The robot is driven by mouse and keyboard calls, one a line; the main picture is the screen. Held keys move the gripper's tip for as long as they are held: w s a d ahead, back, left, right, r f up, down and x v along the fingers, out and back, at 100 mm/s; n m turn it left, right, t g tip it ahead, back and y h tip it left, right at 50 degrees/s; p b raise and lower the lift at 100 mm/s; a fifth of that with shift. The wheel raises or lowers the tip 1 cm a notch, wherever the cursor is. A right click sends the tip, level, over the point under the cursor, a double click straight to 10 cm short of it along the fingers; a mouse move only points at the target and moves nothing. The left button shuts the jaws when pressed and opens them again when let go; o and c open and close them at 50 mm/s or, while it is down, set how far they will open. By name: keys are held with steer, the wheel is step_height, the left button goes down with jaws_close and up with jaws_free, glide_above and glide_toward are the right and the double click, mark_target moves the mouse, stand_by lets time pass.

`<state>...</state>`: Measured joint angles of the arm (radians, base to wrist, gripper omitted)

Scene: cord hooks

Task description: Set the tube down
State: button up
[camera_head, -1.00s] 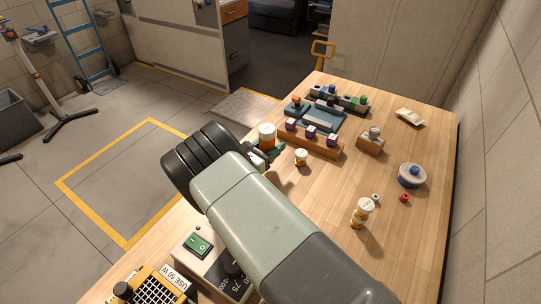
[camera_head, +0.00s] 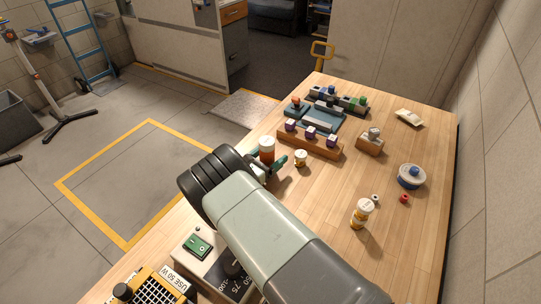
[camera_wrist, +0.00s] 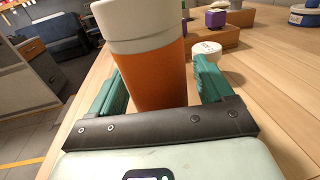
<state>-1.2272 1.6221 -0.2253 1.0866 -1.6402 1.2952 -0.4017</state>
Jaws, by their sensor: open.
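The tube, orange with a white cap (camera_head: 267,149), stands upright near the left edge of the wooden table in the head view. In the wrist view the tube (camera_wrist: 152,65) rises between the two green fingers of my gripper (camera_wrist: 160,85). A gap shows between the tube and the right finger; contact on the left side is unclear. The tube's base is hidden by the gripper body, so its contact with the table cannot be seen. In the head view my gripper (camera_head: 272,162) is open, low around the tube, with my arm hiding part of it.
A small white-capped bottle (camera_head: 301,158) stands just right of the gripper. Behind it is a wooden block with purple-topped pieces (camera_head: 311,140). A larger bottle (camera_head: 362,213), a blue-and-white round container (camera_head: 411,176) and a small wooden block (camera_head: 370,142) stand farther right.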

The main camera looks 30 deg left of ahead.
mark_target(261, 146)
steer(key=shift+r, duration=0.1)
steer(key=shift+s+a, duration=0.1)
steer(key=shift+s, duration=0.2)
steer(key=s, duration=0.2)
steer(key=shift+s+a, duration=0.25)
steer(key=shift+s, duration=0.1)
step_height(261, 146, up, 6)
steer(key=shift+w+d+r, duration=0.1)
steer(key=shift+w, duration=0.05)
steer(key=shift+r, duration=0.5)
